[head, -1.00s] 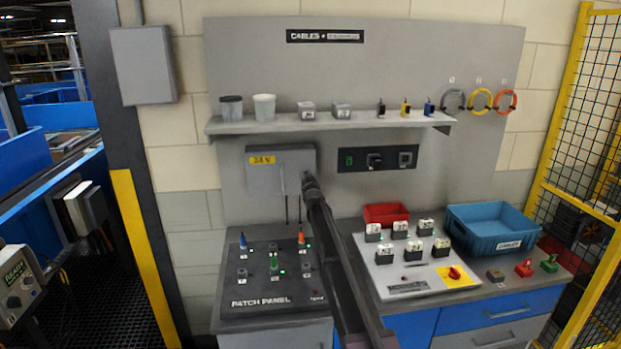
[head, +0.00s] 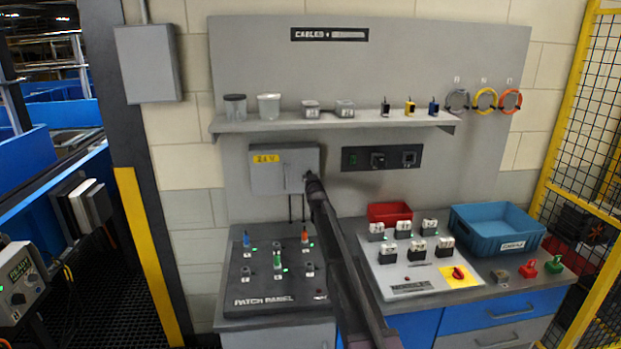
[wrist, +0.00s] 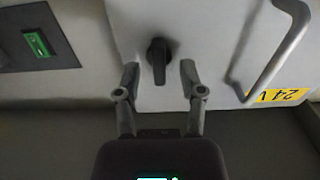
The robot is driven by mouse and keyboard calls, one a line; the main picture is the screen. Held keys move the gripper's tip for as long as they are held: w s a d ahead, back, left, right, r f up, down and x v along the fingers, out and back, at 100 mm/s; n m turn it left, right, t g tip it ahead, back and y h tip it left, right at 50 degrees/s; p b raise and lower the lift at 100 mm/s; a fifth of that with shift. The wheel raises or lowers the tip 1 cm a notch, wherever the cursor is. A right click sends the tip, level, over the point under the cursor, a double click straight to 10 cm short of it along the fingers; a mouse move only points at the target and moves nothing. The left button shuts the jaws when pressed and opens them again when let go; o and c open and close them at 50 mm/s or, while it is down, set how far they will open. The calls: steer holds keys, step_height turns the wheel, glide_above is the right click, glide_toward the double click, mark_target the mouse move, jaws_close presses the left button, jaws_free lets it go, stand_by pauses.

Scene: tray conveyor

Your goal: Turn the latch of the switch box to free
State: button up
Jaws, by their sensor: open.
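The switch box (head: 268,182) is a grey wall box with a yellow 24 V label, mounted below the shelf. In the wrist view, its grey face (wrist: 205,30) appears upside down, with a bar handle (wrist: 272,50) to the right. The latch (wrist: 158,60) is a small black knob whose grip stands upright in the wrist picture. My gripper (wrist: 159,76) is open, one finger on each side of the latch's lower end, with gaps visible on both sides. In the head view, my arm hides the latch, and my gripper (head: 310,181) is at the box's right edge.
A black switch panel (head: 381,158) is right of the box; its green switch (wrist: 38,43) shows in the wrist view. The shelf (head: 330,121) with cups and small parts is above. The patch panel (head: 240,295) with upright plugs is below.

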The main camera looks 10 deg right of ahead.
steer(key=s, duration=1)
steer(key=shift+s, duration=0.3)
steer(key=s+f+g, duration=0.5)
steer(key=s+f, duration=0.2)
steer(key=s, duration=0.5)
steer(key=s+f+g, duration=0.4)
steer(key=s+f, duration=0.3)
steer(key=s, duration=0.4)
steer(key=s+d+f+g, duration=0.1)
steer(key=s+g, duration=0.3)
steer(key=s, duration=0.9)
steer(key=s+f+g, duration=0.3)
steer(key=s+g, duration=0.2)
steer(key=s, duration=0.8)
steer(key=shift+s+d+f, duration=0.35)
steer(key=shift+s+d, duration=0.05)
